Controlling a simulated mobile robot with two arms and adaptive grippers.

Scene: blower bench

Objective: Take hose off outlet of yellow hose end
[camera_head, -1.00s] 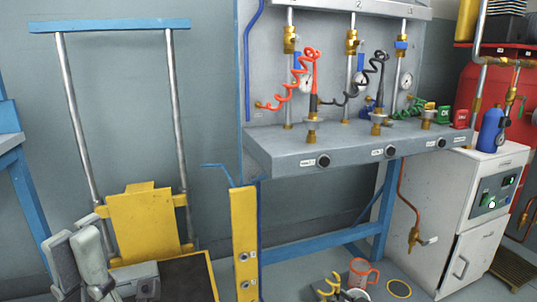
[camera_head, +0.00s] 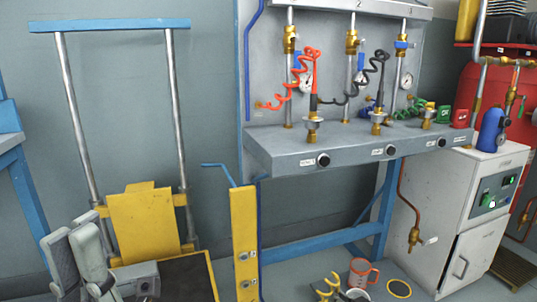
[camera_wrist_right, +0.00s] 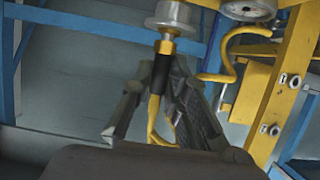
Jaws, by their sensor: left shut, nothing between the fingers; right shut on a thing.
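The yellow hose end has a black sleeve (camera_wrist_right: 172,72) and stands upright under a metal outlet (camera_wrist_right: 169,15) in the right wrist view. Its brass-coloured tip meets the outlet's underside, and I see no clear gap there. The yellow hose (camera_wrist_right: 153,118) runs down from the sleeve between the fingers. My right gripper (camera_wrist_right: 165,80) is shut on the black sleeve; the fingers partly hide it. The right gripper is not seen in the head view. My left gripper (camera_head: 73,238) is shut and empty at the lower left, in front of the yellow plate.
A yellow post (camera_head: 244,240) stands beside the grey bench (camera_head: 350,148). Red, black and green coiled hoses hang at the bench. A yellow-plated trolley (camera_head: 145,222) stands at the left. Cups and a yellow-handled tool (camera_head: 328,286) are low in front. A white cabinet (camera_head: 475,225) is at the right.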

